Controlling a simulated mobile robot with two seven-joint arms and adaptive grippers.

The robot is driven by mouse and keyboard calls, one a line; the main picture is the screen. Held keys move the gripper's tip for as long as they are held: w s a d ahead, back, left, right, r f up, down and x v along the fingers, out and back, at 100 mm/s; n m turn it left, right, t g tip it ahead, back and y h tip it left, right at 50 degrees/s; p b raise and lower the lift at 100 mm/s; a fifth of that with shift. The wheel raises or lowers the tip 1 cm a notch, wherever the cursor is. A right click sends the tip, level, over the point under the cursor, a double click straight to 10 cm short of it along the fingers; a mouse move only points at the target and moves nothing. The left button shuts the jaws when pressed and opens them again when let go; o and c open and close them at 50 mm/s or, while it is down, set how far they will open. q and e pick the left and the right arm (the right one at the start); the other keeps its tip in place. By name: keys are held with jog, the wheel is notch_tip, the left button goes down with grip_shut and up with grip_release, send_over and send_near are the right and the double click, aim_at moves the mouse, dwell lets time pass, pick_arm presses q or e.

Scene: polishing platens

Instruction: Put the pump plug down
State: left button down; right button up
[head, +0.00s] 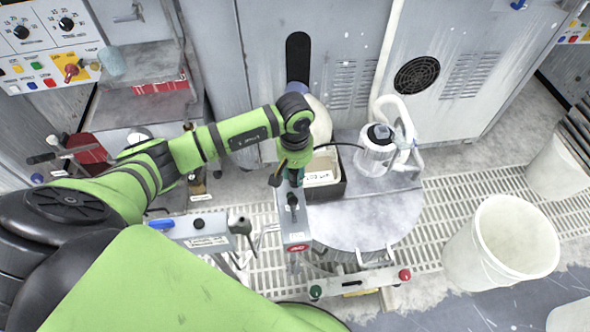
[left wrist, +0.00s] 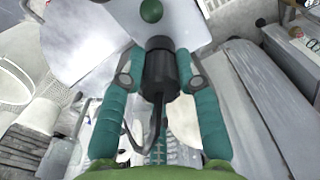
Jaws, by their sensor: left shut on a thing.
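My left gripper (head: 291,181) is in the middle of the head view, above the left edge of a round grey lid (head: 385,222). In the left wrist view its two teal fingers (left wrist: 160,78) are shut on the black pump plug (left wrist: 159,57) from both sides. A black cable (left wrist: 157,118) loops from the plug back between the fingers. In the head view the plug is small and mostly hidden by the gripper. A clear jar with a white hose (head: 376,157) stands on the far part of the lid. My right gripper is not in view.
A dark-rimmed box (head: 325,178) stands just right of the gripper. A grey block with a red label (head: 296,233) is below it. White buckets (head: 505,240) stand at the right. Grey cabinets (head: 340,50) close off the back. The lid's right part looks clear.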

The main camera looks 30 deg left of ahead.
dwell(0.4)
pick_arm(q)
jog(key=c, duration=0.9)
grip_release()
notch_tip(320, 180, up, 12)
jog(key=shift+s+r, duration=0.1)
jog(key=shift+s, duration=0.1)
